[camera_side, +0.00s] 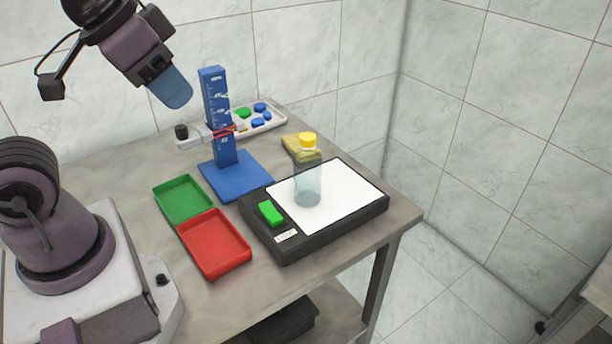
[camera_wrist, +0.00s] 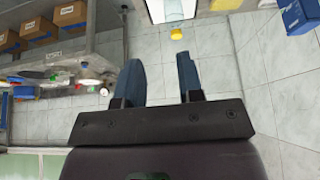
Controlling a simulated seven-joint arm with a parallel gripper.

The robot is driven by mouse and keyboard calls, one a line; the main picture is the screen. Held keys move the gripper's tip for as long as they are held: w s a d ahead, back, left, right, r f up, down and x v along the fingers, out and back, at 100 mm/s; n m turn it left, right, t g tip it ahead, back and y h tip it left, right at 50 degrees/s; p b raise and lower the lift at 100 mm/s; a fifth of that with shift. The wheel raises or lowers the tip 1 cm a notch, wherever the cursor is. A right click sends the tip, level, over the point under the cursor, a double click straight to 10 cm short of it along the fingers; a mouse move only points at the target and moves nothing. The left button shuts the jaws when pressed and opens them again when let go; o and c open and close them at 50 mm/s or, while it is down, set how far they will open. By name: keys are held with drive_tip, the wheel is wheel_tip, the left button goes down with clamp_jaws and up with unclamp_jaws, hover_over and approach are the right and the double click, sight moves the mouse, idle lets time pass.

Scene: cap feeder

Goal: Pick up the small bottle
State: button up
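The small bottle (camera_side: 308,186) is clear with a yellow cap (camera_side: 307,140). It stands upright on the white top of a black-framed device (camera_side: 345,198) in the side view. My gripper (camera_side: 176,98) is high at the upper left, well apart from the bottle, above and left of the blue column. In the wrist view my gripper (camera_wrist: 159,62) has its two blue fingers spread with nothing between them.
A blue stand with a column (camera_side: 217,115) and side clamp rises between my gripper and the bottle. Green tray (camera_side: 183,200) and red tray (camera_side: 214,244) look empty. A green block (camera_side: 271,213) sits on the device. A white tray (camera_side: 272,122) holds blue and green pieces.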

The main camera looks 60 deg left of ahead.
drive_tip(key=o, duration=1)
drive_tip(key=shift+c, duration=0.2)
drive_tip(key=n+g+y, duration=0.1)
drive_tip(key=n+g, duration=0.5)
drive_tip(key=n, duration=1.1)
approach(308, 136)
drive_tip(key=shift+d+f, duration=0.1)
drive_tip(key=shift+d, duration=0.1)
drive_tip(key=f+n, duration=0.1)
drive_tip(key=f, duration=0.3)
drive_tip(key=a+f+n, duration=0.1)
drive_tip(key=f, duration=0.3)
drive_tip(key=f+n, duration=0.1)
drive_tip(key=f, duration=0.3)
drive_tip(key=shift+s+a+f, duration=0.1)
drive_tip(key=shift+s+a, duration=0.1)
drive_tip(key=shift+a, duration=0.1)
